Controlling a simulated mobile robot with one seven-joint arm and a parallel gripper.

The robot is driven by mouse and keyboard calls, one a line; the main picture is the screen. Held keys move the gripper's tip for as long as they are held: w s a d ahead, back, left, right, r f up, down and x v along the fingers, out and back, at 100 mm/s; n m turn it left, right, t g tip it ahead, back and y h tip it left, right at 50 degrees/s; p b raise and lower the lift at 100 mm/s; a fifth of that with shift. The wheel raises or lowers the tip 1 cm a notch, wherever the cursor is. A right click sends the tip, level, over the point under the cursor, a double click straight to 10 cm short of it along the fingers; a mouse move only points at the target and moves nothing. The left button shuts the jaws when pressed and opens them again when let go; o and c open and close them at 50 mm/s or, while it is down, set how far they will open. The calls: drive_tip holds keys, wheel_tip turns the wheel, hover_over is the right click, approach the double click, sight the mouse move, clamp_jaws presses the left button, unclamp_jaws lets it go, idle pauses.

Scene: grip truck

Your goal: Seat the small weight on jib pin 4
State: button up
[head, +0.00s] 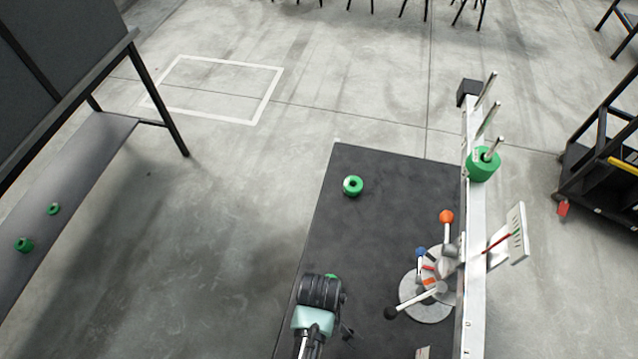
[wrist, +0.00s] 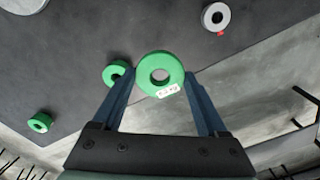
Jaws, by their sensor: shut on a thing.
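My gripper (head: 330,277) is low in the head view, over the near left part of the dark platform. In the wrist view its fingers (wrist: 157,80) are shut on a green ring-shaped weight (wrist: 161,62) with a white label. In the head view only a green sliver of that weight shows beyond the gripper. The white jib (head: 477,215) stands to the right, apart from the weight. Its upright metal pins (head: 489,119) are at the far end, and a green weight (head: 482,167) sits around the nearest visible one. I cannot read pin numbers.
Another green weight (head: 352,185) lies on the dark platform (head: 385,175). Green weights (head: 23,245) rest on the left shelf (head: 75,180). The jib's round base (head: 427,305), orange-knobbed lever (head: 446,217) and scale plate (head: 516,236) stand right of my gripper. A black cart (head: 600,165) is far right.

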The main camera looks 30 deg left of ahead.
drive_tip(key=shift+r+p, duration=1.35)
drive_tip(key=shift+r, duration=0.15)
